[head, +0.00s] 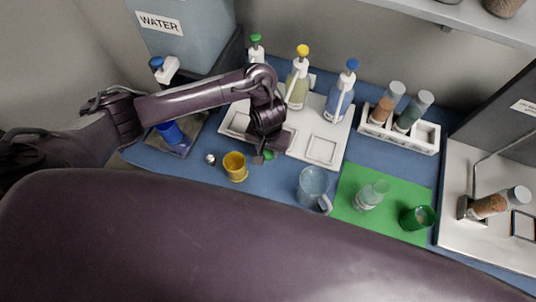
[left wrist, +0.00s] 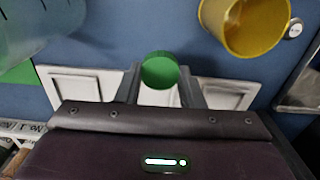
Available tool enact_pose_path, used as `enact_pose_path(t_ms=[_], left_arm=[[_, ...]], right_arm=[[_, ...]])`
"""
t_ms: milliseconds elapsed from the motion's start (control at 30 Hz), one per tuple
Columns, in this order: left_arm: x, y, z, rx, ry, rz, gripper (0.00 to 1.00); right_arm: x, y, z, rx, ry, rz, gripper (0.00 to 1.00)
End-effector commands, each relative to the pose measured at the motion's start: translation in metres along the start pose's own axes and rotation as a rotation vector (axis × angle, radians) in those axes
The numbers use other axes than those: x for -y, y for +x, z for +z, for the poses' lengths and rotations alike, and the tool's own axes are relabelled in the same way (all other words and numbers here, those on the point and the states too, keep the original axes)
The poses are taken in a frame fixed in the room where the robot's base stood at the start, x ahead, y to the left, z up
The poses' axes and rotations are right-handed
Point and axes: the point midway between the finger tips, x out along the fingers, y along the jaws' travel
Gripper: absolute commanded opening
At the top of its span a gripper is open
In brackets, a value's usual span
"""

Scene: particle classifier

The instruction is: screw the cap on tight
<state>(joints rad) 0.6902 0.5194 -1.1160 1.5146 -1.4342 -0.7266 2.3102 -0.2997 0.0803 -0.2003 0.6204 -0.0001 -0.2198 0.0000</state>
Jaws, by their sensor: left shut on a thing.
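My left gripper (head: 262,150) is above the blue table, between the yellow cup and the clear mug. It is shut on a round green cap (head: 269,155). In the left wrist view the green cap (left wrist: 160,70) sits between the two fingertips. Whether anything is below the cap is hidden. A clear bottle (head: 368,197) stands on the green mat (head: 352,181), to the right of my left gripper and apart from it. No cap shows on it. My right gripper is not in view.
A green cup (head: 417,217) is on the mat. Pump bottles (head: 298,86) and a white vial rack (head: 400,136) are behind.

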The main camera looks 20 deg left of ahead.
Motion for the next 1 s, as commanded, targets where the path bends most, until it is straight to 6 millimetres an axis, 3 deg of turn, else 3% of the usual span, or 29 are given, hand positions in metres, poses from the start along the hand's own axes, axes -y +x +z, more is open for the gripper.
enact_pose_path(t_ms=[100,200,367,633,1000], left_arm=[[0.002,-0.048,-0.003,-0.008,0.003,-0.004,0.1],[0.001,-0.075,-0.003,-0.009,0.003,-0.003,0.1],[0.001,-0.098,-0.002,-0.007,0.003,-0.003,0.1],[0.0,-0.118,-0.001,-0.004,0.001,0.0,0.1],[0.0,-0.122,0.0,0.0,-0.001,0.0,0.1]], right_arm=[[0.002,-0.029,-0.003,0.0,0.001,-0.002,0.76],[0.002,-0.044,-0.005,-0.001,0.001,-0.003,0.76],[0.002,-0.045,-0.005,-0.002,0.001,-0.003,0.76],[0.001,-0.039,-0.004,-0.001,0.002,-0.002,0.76],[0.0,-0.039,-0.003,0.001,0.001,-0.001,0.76]])
